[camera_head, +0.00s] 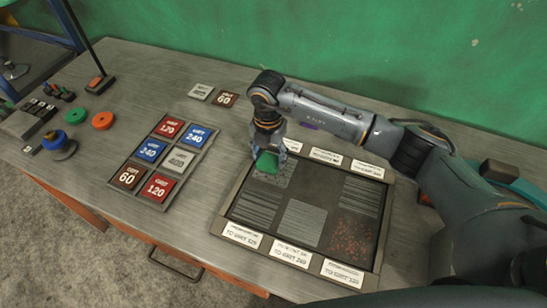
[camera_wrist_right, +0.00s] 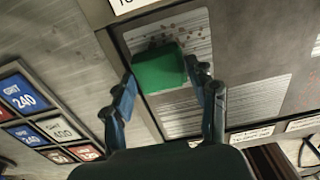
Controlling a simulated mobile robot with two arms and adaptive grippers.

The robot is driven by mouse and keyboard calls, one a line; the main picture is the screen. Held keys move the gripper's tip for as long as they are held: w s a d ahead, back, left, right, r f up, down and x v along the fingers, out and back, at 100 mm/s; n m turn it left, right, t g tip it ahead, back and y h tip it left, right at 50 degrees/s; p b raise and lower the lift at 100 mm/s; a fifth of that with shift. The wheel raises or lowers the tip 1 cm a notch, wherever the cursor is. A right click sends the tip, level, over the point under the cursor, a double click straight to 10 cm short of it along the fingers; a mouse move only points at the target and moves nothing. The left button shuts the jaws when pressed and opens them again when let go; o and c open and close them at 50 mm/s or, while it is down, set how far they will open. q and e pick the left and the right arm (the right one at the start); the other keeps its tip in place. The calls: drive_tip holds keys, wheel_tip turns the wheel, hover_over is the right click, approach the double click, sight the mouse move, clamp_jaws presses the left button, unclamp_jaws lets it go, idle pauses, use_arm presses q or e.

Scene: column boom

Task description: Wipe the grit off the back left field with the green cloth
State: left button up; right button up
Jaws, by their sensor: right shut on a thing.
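My right gripper (camera_head: 268,143) is shut on the green cloth (camera_head: 267,162) over the back left field (camera_head: 275,180) of the dark framed board. In the right wrist view, the cloth (camera_wrist_right: 160,68) sits between the two fingers and lies over part of that field. Several dark reddish grit specks (camera_wrist_right: 190,37) show on the field beyond the cloth's edge. The cloth hides the part of the field under it, and I cannot tell how firmly it touches. My left gripper is not in view.
The board's frame (camera_head: 228,205) has white labels along its front and back edges. Its front right field (camera_head: 352,235) has reddish specks. A tray of grit blocks (camera_head: 146,188) stands to the left. Two loose blocks (camera_head: 201,91) lie behind. A green wall (camera_head: 330,40) closes the back.

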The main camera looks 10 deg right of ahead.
drive_tip(key=shift+s+d+p, duration=0.3)
drive_tip(key=shift+d+p, duration=0.05)
drive_tip(key=shift+d, duration=0.2)
drive_tip(key=shift+s+d+f+p, duration=0.1)
drive_tip(key=shift+s+d+p, duration=0.1)
drive_tip(key=shift+s+d, duration=0.3)
drive_tip(key=shift+s+d+p, duration=0.15)
drive_tip(key=shift+s+d, duration=0.1)
drive_tip(key=shift+d, duration=0.3)
drive_tip(key=shift+w+a+f+b, duration=0.1)
drive_tip(key=shift+w+a+b, duration=0.3)
drive_tip(key=shift+a+b, duration=0.2)
drive_tip(key=shift+w+a+b, duration=0.25)
drive_tip(key=shift+w+a, duration=0.05)
drive_tip(key=shift+a, duration=0.25)
drive_tip(key=shift+w+a+b, duration=0.25)
drive_tip(key=shift+w+a, duration=0.05)
drive_tip(key=shift+a, duration=0.2)
drive_tip(key=shift+d, duration=0.15)
drive_tip(key=shift+s+d+p, duration=0.45)
drive_tip(key=shift+d, duration=0.25)
drive_tip(key=shift+r, duration=0.2)
